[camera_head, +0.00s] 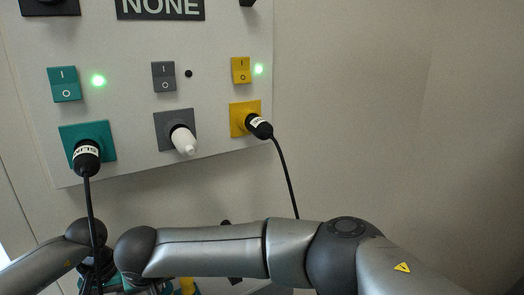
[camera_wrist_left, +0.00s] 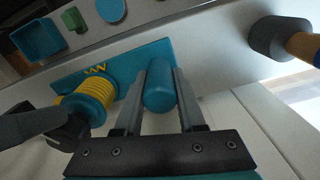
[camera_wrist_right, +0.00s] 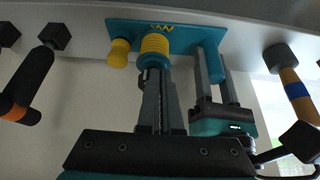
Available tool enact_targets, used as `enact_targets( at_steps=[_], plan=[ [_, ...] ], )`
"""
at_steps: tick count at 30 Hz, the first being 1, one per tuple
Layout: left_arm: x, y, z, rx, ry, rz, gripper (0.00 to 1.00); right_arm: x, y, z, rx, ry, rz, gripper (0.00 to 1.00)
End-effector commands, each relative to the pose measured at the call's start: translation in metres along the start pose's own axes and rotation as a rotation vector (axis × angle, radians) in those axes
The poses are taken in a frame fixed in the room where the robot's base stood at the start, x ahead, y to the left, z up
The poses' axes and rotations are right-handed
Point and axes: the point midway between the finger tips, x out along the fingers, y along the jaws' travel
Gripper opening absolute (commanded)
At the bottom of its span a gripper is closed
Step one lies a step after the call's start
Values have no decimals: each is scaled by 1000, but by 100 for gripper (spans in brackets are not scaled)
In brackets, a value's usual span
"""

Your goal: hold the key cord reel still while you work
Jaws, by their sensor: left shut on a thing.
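A teal spool wound with yellow, which looks like the key cord reel (camera_wrist_left: 83,103), sits on a teal plate (camera_wrist_left: 129,65) with a yellow zigzag mark. It also shows in the right wrist view (camera_wrist_right: 155,43). Beside it a teal cylinder (camera_wrist_left: 160,88) stands out from the same plate. My left gripper (camera_wrist_left: 160,75) is shut on this cylinder, one finger on each side. My right gripper (camera_wrist_right: 160,80) is at the spool's near end with its fingers close together. Whether anything is between them is hidden. In the head view my arm hides most of this area.
A yellow knob (camera_wrist_right: 120,52) is left of the spool. Above, a panel (camera_head: 215,90) carries switches, lit green lamps and plugs with hanging black cables (camera_head: 287,175).

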Motion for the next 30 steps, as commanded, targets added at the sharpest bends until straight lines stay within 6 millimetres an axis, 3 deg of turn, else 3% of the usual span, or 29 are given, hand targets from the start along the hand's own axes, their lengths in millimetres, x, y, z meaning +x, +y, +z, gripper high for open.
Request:
enact_targets(
  at_steps=[21,30],
  plan=[
    [0,0,1,3,-2,0,0,-5,-3,6,-2,3,-2,0],
    [0,0,1,2,-2,0,0,-32,-3,-10,-2,4,-1,0]
  ],
)
